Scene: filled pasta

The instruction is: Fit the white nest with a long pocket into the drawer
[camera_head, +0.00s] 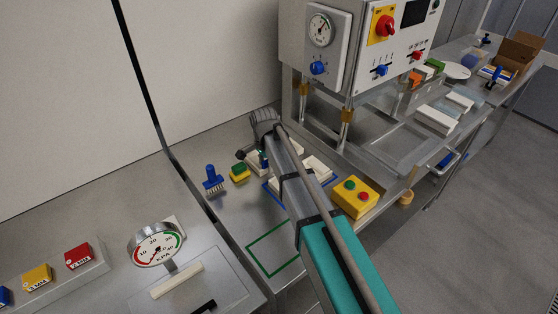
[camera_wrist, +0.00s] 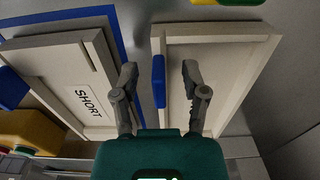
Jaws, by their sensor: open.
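In the wrist view, a white nest (camera_wrist: 222,62) with a long recess lies at the right, with a blue tab (camera_wrist: 158,80) on its left edge. No label shows on it. My gripper (camera_wrist: 161,82) is open, its two fingers on either side of the tab, not visibly closed on it. A second white nest (camera_wrist: 50,65) labelled SHORT lies at the left, by a blue outline. In the head view, my arm hides much of the nests; white pieces (camera_head: 319,166) show beside it. I cannot tell for sure which part is the drawer.
A blue brush (camera_head: 212,180) and a green-yellow sponge (camera_head: 239,173) stand left of the arm. A yellow button box (camera_head: 354,197) sits to the right. A green outline (camera_head: 273,252) on the bench is empty. The grey machine (camera_head: 350,45) rises behind, above a metal tray (camera_head: 398,141).

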